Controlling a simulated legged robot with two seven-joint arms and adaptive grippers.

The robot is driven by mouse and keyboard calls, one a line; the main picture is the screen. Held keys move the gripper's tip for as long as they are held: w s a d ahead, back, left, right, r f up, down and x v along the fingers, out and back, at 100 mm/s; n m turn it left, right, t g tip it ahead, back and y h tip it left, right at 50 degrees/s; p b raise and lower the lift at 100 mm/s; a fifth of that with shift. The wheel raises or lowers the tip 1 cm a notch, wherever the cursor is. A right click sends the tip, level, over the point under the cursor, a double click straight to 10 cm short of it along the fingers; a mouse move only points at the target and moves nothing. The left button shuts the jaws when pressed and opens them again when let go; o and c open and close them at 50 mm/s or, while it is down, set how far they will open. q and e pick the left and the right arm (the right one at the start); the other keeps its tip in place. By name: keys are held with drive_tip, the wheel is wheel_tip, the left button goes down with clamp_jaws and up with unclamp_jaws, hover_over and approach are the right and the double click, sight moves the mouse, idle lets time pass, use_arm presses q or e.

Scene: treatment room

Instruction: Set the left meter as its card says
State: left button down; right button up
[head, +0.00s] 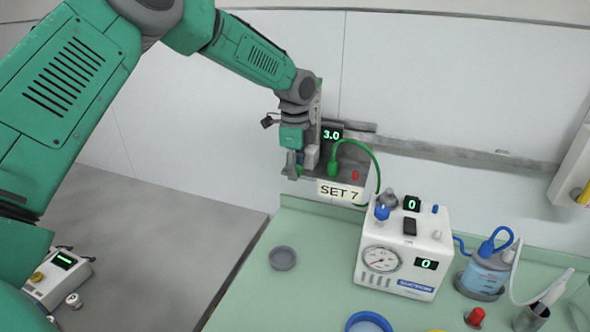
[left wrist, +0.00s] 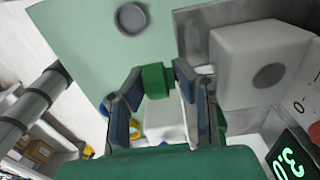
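The left meter is a grey wall unit (head: 350,160) with a green 3.0 on its display (head: 332,135). The display also shows in the left wrist view (left wrist: 290,160). Its card (head: 340,192) reads SET 7. A green hose with a green connector (head: 333,168) curves from it. My left gripper (head: 296,165) is at the meter's left side, pointing down. In the left wrist view its fingers (left wrist: 158,75) stand either side of a green cylindrical piece (left wrist: 155,80). I cannot tell whether they press on it. My right gripper is not in view.
A white suction unit (head: 440,240) with a gauge and two displays reading 0 stands on the green counter (head: 310,240). A grey dish (head: 282,258), a blue-rimmed bowl (head: 369,321) and a blue-capped jar (head: 487,272) are around it. A white device (head: 58,275) lies lower left.

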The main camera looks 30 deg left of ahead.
use_arm(q)
drive_tip(key=shift+s+a+f+h, duration=0.1)
drive_tip(key=shift+h, duration=0.2)
drive_tip(key=h, duration=0.2)
drive_tip(key=shift+s+a+f+t+h, duration=0.1)
drive_tip(key=shift+a+f+t+h, duration=0.1)
drive_tip(key=shift+t+h, duration=0.1)
drive_tip(key=shift+f+t+h+b, duration=0.2)
drive_tip(key=shift+t+h+b, duration=0.1)
drive_tip(key=shift+h+b, duration=0.55)
drive_tip(key=h+b, duration=0.2)
drive_tip(key=b, duration=0.1)
drive_tip(key=f+t+h+b, duration=0.1)
drive_tip(key=h+b, duration=0.1)
drive_tip(key=b, duration=0.1)
drive_tip(key=h+b, duration=0.2)
drive_tip(key=b, duration=0.2)
drive_tip(key=shift+a+f, duration=0.1)
drive_tip(key=shift+f, duration=0.15)
drive_tip(key=t+h+b, duration=0.1)
drive_tip(key=h+b, duration=0.2)
drive_tip(key=b, duration=0.5)
drive_tip(key=h+b, duration=0.3)
drive_tip(key=b, duration=0.6)
drive_tip(key=shift+d+t+h, duration=0.2)
drive_tip(key=shift+t+h, duration=0.15)
drive_tip(key=shift+t, duration=0.05)
drive_tip(key=shift+r+h+b, duration=0.25)
drive_tip(key=shift+h+b, duration=0.25)
drive_tip(key=shift+b, duration=0.45)
